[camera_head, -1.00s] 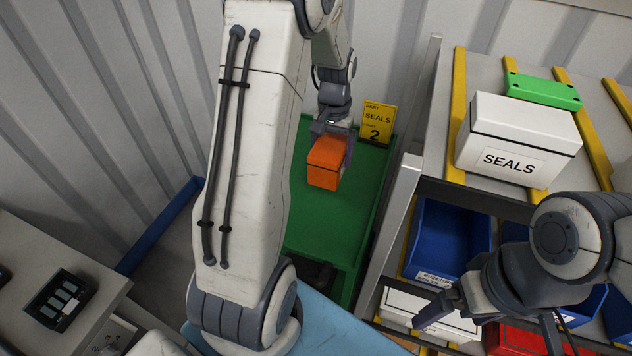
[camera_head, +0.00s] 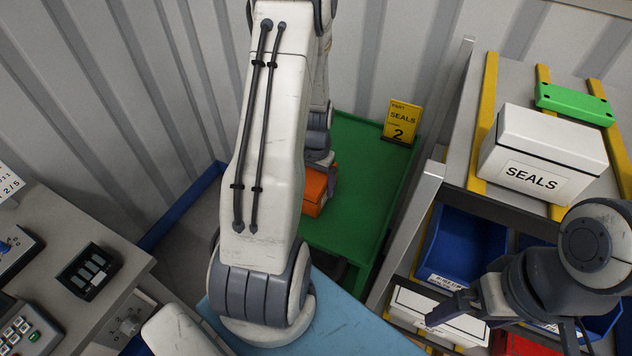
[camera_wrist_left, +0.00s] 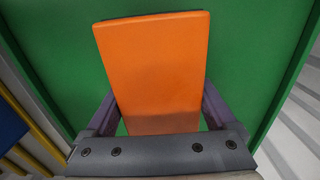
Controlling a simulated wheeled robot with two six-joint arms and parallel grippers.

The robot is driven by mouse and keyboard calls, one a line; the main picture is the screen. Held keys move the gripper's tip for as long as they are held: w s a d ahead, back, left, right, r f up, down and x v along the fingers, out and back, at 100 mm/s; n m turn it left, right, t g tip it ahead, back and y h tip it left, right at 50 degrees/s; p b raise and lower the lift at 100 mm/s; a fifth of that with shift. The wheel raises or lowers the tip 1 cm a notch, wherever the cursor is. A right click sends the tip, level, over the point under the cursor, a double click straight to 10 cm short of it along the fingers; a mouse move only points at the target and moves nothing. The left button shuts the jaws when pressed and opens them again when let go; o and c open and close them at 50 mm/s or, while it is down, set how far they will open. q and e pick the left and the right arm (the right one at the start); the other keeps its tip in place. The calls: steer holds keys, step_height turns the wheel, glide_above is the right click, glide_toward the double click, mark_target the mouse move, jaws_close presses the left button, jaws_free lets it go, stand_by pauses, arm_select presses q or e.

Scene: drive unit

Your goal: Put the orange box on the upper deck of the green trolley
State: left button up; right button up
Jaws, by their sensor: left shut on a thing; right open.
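The orange box (camera_head: 314,192) is over the green upper deck of the trolley (camera_head: 352,170), partly hidden behind my left arm in the head view. In the left wrist view the orange box (camera_wrist_left: 152,68) sits between the two fingers of my left gripper (camera_wrist_left: 160,118), which is shut on it, with green deck (camera_wrist_left: 245,50) behind it. I cannot tell whether the box touches the deck. In the head view the left gripper (camera_head: 318,165) is mostly hidden by its arm. My right gripper (camera_head: 460,325) is open and empty, in front of the shelf bins.
A rack to the right holds a white SEALS box (camera_head: 545,150), a green part (camera_head: 574,103) and a blue bin (camera_head: 463,246). A grey bench (camera_head: 60,240) is at left. The deck's right part is clear.

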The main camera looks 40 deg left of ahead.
arm_select(q)
steer(key=shift+f, duration=0.15)
steer(key=o, duration=1.6)
steer(key=shift+c, duration=0.2)
step_height(320, 180, up, 12)
steer(key=shift+r+b, duration=0.2)
steer(key=shift+b, duration=0.35)
